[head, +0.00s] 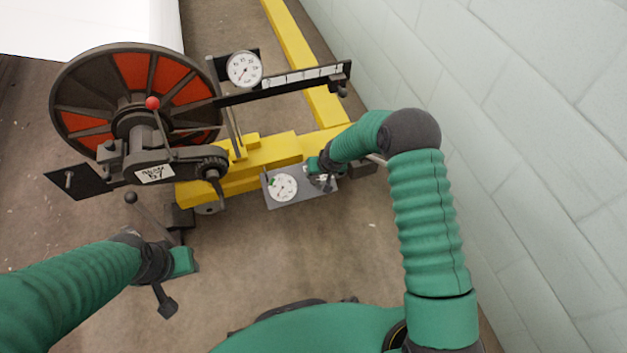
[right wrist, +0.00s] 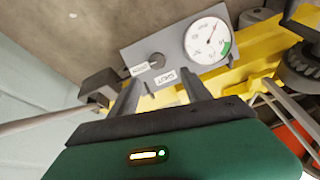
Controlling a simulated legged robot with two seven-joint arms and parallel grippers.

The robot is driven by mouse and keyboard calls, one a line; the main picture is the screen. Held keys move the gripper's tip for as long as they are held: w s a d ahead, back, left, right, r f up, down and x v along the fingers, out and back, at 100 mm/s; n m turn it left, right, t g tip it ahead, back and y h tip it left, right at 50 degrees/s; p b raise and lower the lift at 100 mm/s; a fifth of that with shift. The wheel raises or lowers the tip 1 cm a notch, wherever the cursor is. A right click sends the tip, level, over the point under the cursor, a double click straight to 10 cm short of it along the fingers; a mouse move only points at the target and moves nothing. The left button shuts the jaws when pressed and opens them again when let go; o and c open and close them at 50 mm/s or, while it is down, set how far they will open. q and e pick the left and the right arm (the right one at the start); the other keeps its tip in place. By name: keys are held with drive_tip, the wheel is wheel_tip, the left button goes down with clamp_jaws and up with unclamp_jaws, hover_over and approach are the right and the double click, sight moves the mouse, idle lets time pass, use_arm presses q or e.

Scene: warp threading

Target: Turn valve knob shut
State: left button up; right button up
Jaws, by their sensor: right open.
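The valve knob (right wrist: 157,60) is a small dark round knob on a grey panel (right wrist: 135,50), beside two small white labels, seen in the right wrist view. My right gripper (right wrist: 162,86) is open, its two fingers apart and pointing at the panel just short of the knob. Nothing shows between the fingers. In the head view my right gripper (head: 322,172) covers the right end of the panel (head: 300,198) and hides the knob.
A white dial gauge (head: 283,187) sits on the panel left of my right gripper. A yellow beam (head: 270,152) carries a large red-and-black wheel (head: 135,95), a second gauge (head: 244,69) and levers. A block wall (head: 520,130) stands close on the right. Floor in front is clear.

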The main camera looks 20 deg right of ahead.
sight(316, 180)
drive_tip(key=b+x, duration=0.1)
drive_tip(key=x, duration=0.2)
drive_tip(key=b+x, duration=0.2)
drive_tip(key=x, duration=0.2)
drive_tip(key=b+x, duration=0.1)
drive_tip(key=x, duration=0.2)
drive_tip(key=shift+d+f+b, duration=0.3)
drive_tip(key=shift+d+f, duration=0.1)
drive_tip(key=shift+f, duration=0.05)
drive_tip(key=shift+w+a+f, duration=0.15)
drive_tip(key=shift+w+f, duration=0.1)
drive_tip(key=shift+f, duration=0.05)
drive_tip(key=shift+c, duration=0.5)
drive_tip(key=shift+c, duration=1.1)
clamp_jaws()
